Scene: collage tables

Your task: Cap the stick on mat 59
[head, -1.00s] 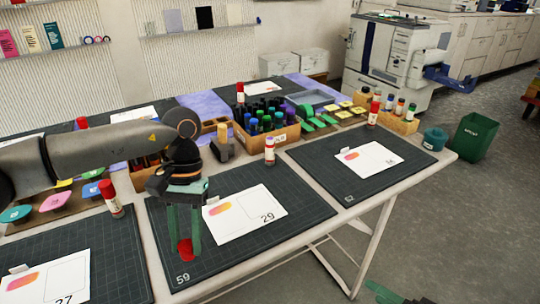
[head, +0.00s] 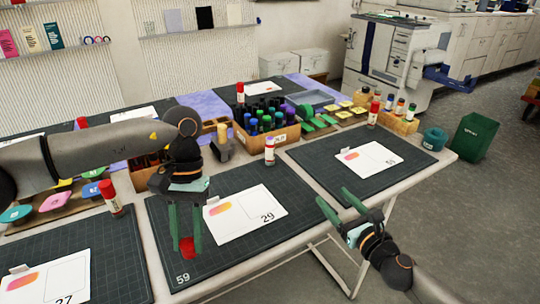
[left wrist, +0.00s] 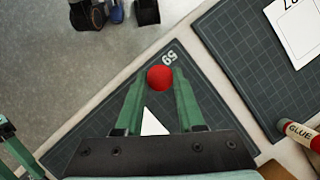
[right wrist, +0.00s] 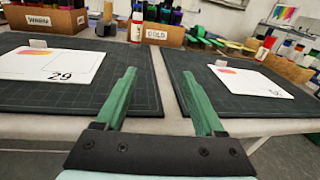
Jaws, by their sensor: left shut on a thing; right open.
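Mat 59 (head: 225,240) is a dark gridded mat at the middle front of the table. My left gripper (head: 186,238) points down over the near left part of the mat, shut on a red cap (left wrist: 160,77). The cap seems just above the mat. My right gripper (head: 333,196) is open and empty, near the table's front edge, right of mat 59.
A white card 29 (head: 246,213) lies on mat 59. A box of dark markers (head: 273,137) stands behind the stick. Another mat (head: 325,165) with a card lies to the right. A red-capped glue stick (head: 110,198) stands to the left of mat 59.

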